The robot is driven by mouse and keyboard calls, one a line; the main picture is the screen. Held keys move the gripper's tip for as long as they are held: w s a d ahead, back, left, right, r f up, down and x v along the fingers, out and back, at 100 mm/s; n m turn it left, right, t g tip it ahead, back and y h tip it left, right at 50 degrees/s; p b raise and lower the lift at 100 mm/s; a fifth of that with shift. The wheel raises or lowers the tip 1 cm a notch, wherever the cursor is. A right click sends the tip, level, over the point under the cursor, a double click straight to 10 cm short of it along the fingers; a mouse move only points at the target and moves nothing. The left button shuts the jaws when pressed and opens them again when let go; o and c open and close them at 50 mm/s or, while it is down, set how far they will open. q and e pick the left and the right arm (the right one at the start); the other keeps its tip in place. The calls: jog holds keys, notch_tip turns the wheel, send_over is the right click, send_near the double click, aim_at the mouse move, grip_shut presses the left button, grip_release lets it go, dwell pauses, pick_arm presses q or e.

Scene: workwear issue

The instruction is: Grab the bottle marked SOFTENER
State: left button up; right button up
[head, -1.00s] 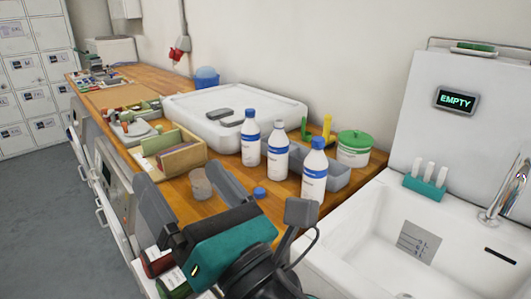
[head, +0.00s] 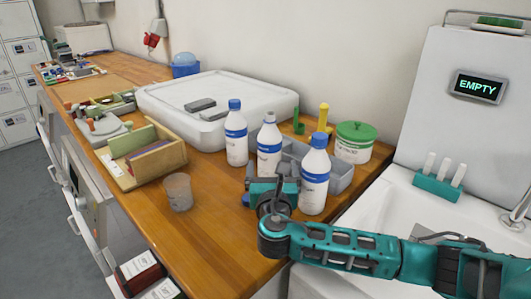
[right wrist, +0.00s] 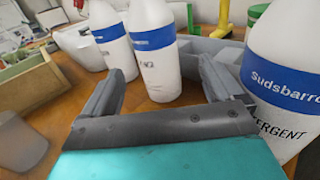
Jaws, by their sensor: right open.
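Three white bottles with blue bands stand upright on the wooden counter. The left bottle (head: 236,140) and the right bottle (head: 314,180) have blue caps; the middle bottle (head: 269,147) has a pale grey top. In the right wrist view the right bottle (right wrist: 290,75) reads "Sudsbarro" and "...ERGENT". The labels of the middle bottle (right wrist: 155,55) and left bottle (right wrist: 113,45) are too blurred to read. My right gripper (right wrist: 161,72) is open, its fingers pointing at the middle bottle, whose lower part shows between them; contact cannot be told. My left gripper is not in view.
A grey divided bin (head: 342,176) stands behind the bottles, with a green-lidded tub (head: 354,143) beyond. A translucent cup (head: 178,192) and wooden box (head: 120,175) are to the left. A white sink unit (head: 400,205) is at right.

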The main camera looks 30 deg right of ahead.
aim_at(271, 158)
jog(key=x, duration=0.4)
jog(key=shift+w, duration=0.1)
jog(key=shift+b+x, duration=0.35)
jog(key=shift+x, duration=2.25)
jog(key=shift+a+f, duration=0.15)
jog(key=shift+f, duration=0.05)
jog(key=c, duration=1.3)
jog(key=shift+o, duration=0.2)
jog(key=shift+r, duration=0.15)
